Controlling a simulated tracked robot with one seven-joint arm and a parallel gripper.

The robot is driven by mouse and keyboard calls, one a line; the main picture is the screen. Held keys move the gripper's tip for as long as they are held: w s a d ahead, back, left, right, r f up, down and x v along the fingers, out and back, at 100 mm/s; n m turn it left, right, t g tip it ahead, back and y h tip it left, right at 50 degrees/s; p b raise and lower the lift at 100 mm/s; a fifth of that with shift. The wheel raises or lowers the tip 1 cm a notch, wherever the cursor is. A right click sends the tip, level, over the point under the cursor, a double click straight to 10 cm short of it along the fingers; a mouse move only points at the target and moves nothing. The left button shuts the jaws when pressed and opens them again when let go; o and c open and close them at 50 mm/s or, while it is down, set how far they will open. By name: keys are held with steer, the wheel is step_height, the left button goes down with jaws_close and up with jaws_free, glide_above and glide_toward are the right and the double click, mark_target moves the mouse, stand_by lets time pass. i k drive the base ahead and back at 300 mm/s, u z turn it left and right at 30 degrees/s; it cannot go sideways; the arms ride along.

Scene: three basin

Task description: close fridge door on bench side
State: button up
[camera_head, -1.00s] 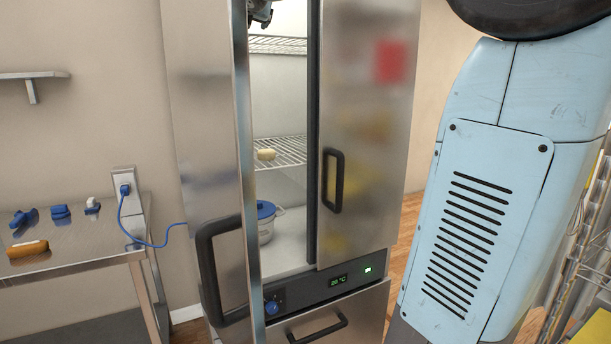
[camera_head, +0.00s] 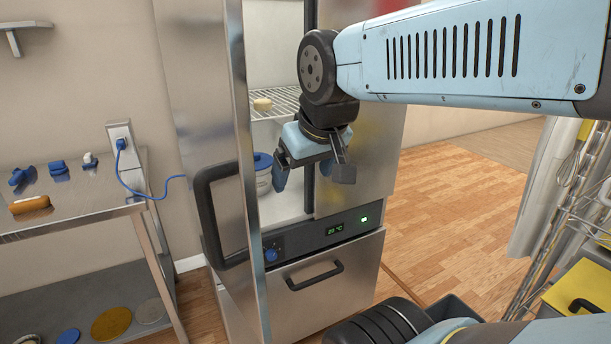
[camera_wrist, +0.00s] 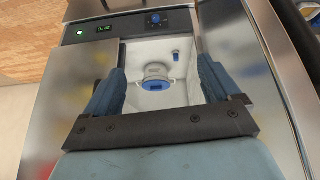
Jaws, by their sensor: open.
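The fridge's bench-side door (camera_head: 205,120), steel with a black loop handle (camera_head: 215,215), stands open at the left, seen nearly edge-on. In the wrist view this door (camera_wrist: 265,75) fills the right side. The other fridge door (camera_head: 370,180) looks shut and is partly hidden behind my arm. My gripper (camera_head: 312,178) is open and empty in front of the gap, right of the open door and apart from its handle. In the wrist view, my gripper (camera_wrist: 160,90) has its fingers either side of a blue-lidded pot (camera_wrist: 157,78) inside the fridge.
A steel bench (camera_head: 90,215) with small blue items and an orange-brown item stands at the left. A blue cable (camera_head: 150,192) runs from the wall socket (camera_head: 122,145) to the fridge. A wire rack (camera_head: 570,200) stands at the right. Wooden floor (camera_head: 460,215) is clear between the fridge and rack.

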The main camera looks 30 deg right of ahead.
mark_target(202, 45)
steer(key=k, duration=1.15)
steer(key=z, duration=0.2)
steer(key=i, duration=0.6)
steer(key=u, duration=0.3)
